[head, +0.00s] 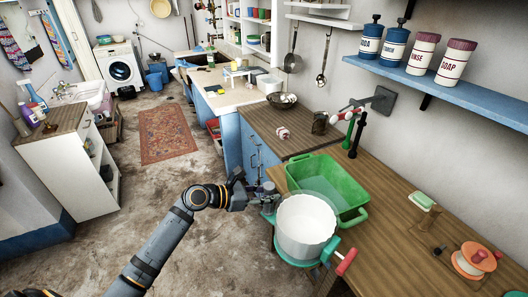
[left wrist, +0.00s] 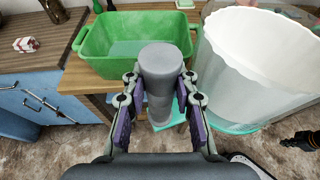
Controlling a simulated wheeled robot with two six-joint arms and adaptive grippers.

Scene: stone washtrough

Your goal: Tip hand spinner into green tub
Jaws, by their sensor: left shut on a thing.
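The hand spinner (head: 305,228) has a white ribbed drum, teal-green lower parts and a red crank handle (head: 347,262). It looks about upright at the near side of the worktop, with floor showing below it. The green tub (head: 356,217) stands on the wooden worktop just behind the spinner, its near part overlapped by the drum rim. My left gripper (head: 270,202) is at the spinner's left side. In the left wrist view it (left wrist: 160,100) is shut on a thick grey handle (left wrist: 160,65), with the white drum (left wrist: 245,75) to its right. The drum's contents cannot be made out.
A soap bar on a holder (head: 423,201) and an orange spool (head: 474,260) lie on the worktop to the right. Labelled canisters stand on a blue wall shelf (head: 440,82). Open floor lies left.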

